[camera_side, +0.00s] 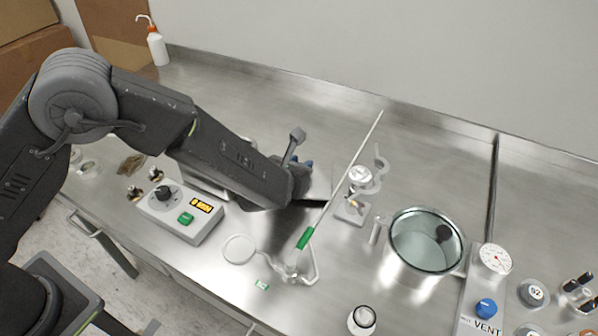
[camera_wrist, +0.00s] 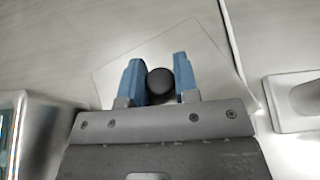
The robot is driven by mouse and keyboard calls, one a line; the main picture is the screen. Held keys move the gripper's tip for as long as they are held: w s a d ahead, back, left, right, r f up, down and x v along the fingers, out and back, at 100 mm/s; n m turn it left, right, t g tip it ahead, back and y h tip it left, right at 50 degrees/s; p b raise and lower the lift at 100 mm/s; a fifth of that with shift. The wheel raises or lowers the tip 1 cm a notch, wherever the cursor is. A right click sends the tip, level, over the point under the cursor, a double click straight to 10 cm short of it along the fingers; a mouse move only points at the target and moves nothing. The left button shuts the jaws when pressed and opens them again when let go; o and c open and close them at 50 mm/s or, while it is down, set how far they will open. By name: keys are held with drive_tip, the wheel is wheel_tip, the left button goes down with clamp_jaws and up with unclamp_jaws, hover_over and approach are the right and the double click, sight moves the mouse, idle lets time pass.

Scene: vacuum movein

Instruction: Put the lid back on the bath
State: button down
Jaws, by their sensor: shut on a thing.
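My gripper (camera_wrist: 158,72) has two blue fingers shut on a round black knob (camera_wrist: 160,84) in the wrist view. Under the knob is a pale, thin, flat square plate (camera_wrist: 205,50), which looks like the lid; it sits at a slant in the picture. In the side view my gripper (camera_side: 304,163) is near the middle of the bench, mostly hidden by my own arm, with only bits of blue showing. A low steel box (camera_side: 205,186), perhaps the bath, shows partly behind my arm. Its top is hidden, and I cannot tell how high the plate is.
A control box (camera_side: 183,212) with a lit display stands left of my gripper. A long thin rod with a green grip (camera_side: 305,238) rises to its right.

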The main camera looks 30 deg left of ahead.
wheel_tip(320, 180, up, 8)
drive_tip(key=shift+r, duration=0.2)
drive_tip(key=shift+a+r, duration=0.15)
drive_tip(key=s+a+r+n+y, duration=0.1)
drive_tip(key=s+a, duration=0.3)
drive_tip(key=a, duration=0.7)
drive_tip(key=s+a+r+n+y, duration=0.2)
drive_tip(key=s+a+y, duration=0.1)
drive_tip(key=a, duration=0.9)
drive_tip(key=shift+s+r+g, duration=0.3)
drive_tip(key=shift+s, duration=0.3)
drive_tip(key=shift+d, duration=0.1)
